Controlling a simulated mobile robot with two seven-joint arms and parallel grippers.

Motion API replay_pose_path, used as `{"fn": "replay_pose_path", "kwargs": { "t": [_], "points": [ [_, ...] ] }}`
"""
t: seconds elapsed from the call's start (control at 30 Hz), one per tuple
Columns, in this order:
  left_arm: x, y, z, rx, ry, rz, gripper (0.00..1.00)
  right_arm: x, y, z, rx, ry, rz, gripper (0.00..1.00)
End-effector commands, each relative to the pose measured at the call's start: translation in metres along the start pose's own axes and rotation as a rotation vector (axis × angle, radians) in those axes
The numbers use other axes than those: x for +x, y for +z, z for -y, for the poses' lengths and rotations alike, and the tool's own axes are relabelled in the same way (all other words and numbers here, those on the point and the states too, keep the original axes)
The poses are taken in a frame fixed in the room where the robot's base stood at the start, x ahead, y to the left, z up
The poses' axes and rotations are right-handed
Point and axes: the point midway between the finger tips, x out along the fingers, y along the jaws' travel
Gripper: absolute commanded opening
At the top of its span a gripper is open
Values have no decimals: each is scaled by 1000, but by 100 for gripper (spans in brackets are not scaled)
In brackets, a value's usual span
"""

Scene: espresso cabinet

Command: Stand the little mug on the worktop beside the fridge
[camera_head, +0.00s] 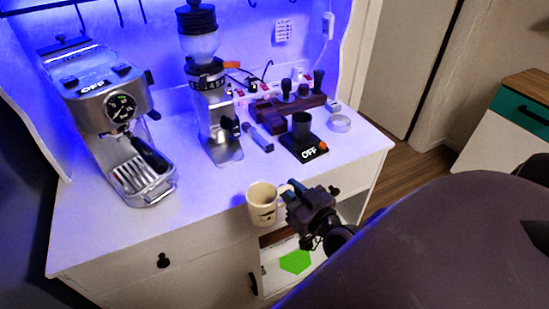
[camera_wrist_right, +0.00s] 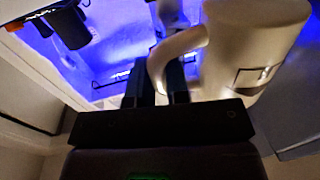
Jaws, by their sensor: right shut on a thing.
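The little mug (camera_head: 262,204) is cream with a small dark mark on its side. It is upright in the head view, at the front edge of the white worktop (camera_head: 100,235). I cannot tell whether its base touches anything. My right gripper (camera_head: 291,193) comes in from the right and is shut on the mug's handle. In the right wrist view the mug (camera_wrist_right: 258,40) fills the upper right, with its handle between the fingers (camera_wrist_right: 156,88). No fridge can be made out for certain. My left gripper is not in view.
An espresso machine (camera_head: 118,118) stands at the left and a grinder (camera_head: 213,115) behind the mug. A small scale (camera_head: 304,142) and a wooden tool stand (camera_head: 285,107) are to the right. The front left worktop is clear. A green patch (camera_head: 296,262) lies in an opening below.

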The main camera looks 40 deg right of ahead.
Motion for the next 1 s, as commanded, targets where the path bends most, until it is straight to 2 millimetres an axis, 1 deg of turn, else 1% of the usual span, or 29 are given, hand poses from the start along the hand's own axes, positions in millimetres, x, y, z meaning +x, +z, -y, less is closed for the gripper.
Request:
{"fn": "replay_pose_path", "kwargs": {
  "t": [0.03,0.1,0.3,0.43,0.63,0.77,0.87,1.0],
  "points": [
    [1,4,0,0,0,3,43,-10,2,0,-2,-1,3,0],
    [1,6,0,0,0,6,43,-19,1,0,0,-1,3,0],
    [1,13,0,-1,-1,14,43,-37,0,0,0,0,1,0],
    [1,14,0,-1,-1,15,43,-41,-1,0,1,-2,-1,0],
    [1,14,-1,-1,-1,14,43,-42,-1,1,2,-1,-2,0],
    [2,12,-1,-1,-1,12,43,-34,-1,6,1,-4,-6,0],
    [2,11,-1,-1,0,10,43,-17,-1,16,1,-10,-11,0],
    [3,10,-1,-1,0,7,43,17,-4,41,1,-22,-17,0]
  ]
}}
